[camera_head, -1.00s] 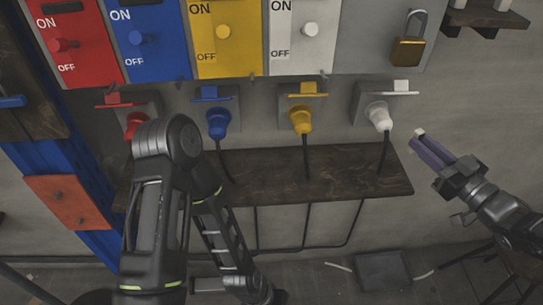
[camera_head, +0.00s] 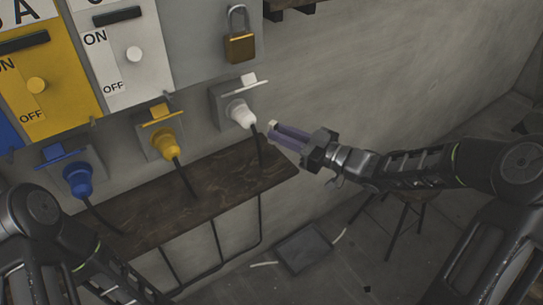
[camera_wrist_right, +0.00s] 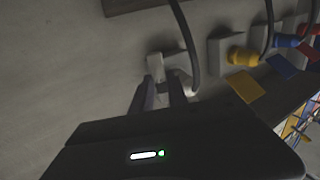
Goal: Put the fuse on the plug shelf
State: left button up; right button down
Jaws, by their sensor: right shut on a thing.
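My right gripper (camera_head: 272,128) is shut on a small pale piece, which I take for the fuse (camera_head: 271,123). Only its whitish end shows at the fingertips in the head view. In the right wrist view the pale fuse (camera_wrist_right: 154,63) sits at the fingertips (camera_wrist_right: 160,82), and the rest is hidden. The plug shelf (camera_head: 215,190) is a dark wooden board on the wall below the plugs. The gripper is just right of the white plug (camera_head: 241,113), above the shelf's right end. My left gripper is outside the head view.
Yellow (camera_head: 166,146) and blue (camera_head: 77,178) plugs hang left of the white one, their dark cables dropping to the shelf. A padlock (camera_head: 240,45) hangs above. A stool (camera_head: 405,205) stands below right. The wall right of the gripper is clear.

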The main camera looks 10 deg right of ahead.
aim_at(281, 165)
jog(key=shift+f, duration=1.45)
jog(key=shift+f+b, duration=0.35)
jog(key=shift+f, duration=1.5)
jog(key=shift+f, duration=0.3)
jog(key=c, duration=1.3)
grip_release()
jog(key=shift+r, duration=0.1)
jog(key=shift+r, duration=0.1)
jog(key=shift+r, duration=0.25)
jog(key=v, duration=1.2)
